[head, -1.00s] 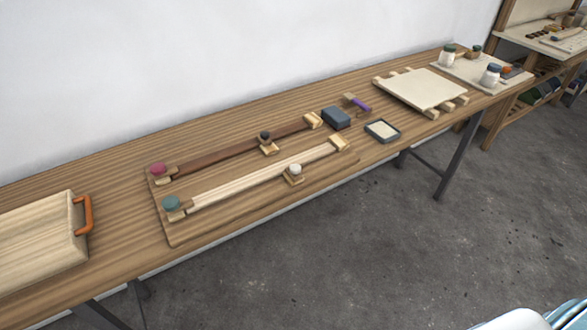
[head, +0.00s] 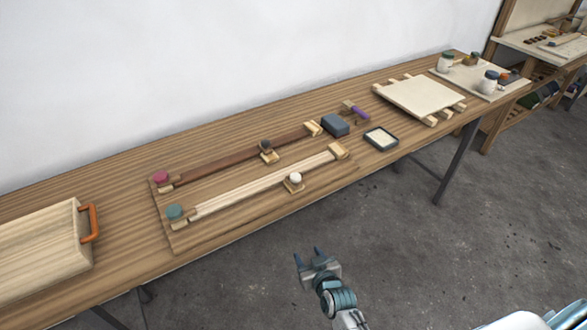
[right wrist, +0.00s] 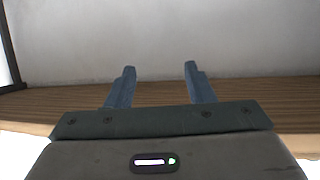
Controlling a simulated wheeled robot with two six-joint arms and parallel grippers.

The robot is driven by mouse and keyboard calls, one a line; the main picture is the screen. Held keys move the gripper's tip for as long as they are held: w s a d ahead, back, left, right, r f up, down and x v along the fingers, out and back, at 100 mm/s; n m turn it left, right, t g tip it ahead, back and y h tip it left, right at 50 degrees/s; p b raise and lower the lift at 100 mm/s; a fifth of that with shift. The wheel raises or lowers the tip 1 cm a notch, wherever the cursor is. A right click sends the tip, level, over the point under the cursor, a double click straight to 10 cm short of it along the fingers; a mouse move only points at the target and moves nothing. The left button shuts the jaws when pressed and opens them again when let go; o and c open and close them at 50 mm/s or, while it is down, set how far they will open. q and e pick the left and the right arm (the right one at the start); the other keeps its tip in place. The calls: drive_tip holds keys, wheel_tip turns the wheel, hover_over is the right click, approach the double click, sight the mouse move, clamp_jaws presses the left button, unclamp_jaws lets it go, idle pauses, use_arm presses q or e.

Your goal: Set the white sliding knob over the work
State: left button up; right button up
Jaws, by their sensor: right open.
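The white knob (head: 295,178) sits on a small wooden slider beside the front edge of the pale wooden rail (head: 255,186), right of the rail's middle. The rail lies on a flat wooden board (head: 181,243) on the bench, with a green round knob (head: 175,211) at its left end and a wooden block (head: 339,150) at its right end. My right gripper (head: 308,254) is open and empty, below the white knob in the head view, over the floor in front of the bench. In the right wrist view its two fingers (right wrist: 160,85) stand apart with nothing between them. My left gripper is not in view.
A darker rail (head: 220,159) with a black knob (head: 265,146) runs behind the pale one. A blue-grey block (head: 335,125) and a shallow dark tray (head: 381,139) lie to the right. A wooden box (head: 40,247) with an orange handle (head: 91,222) stands at left.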

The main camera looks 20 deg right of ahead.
sight(295, 175)
drive_tip(key=w+r+t, duration=0.3)
drive_tip(key=r+t, duration=0.1)
drive_tip(key=r, duration=1.8)
drive_tip(key=w+p, duration=0.1)
drive_tip(key=w, duration=0.2)
drive_tip(key=w+p, duration=0.1)
drive_tip(key=w, duration=0.2)
drive_tip(key=w+p, duration=0.2)
drive_tip(key=w, duration=0.1)
drive_tip(key=shift+w+a, duration=0.25)
drive_tip(key=shift+w, duration=0.05)
drive_tip(key=shift+w+f, duration=0.1)
drive_tip(key=shift+w, duration=0.6)
drive_tip(key=shift+c, duration=0.5)
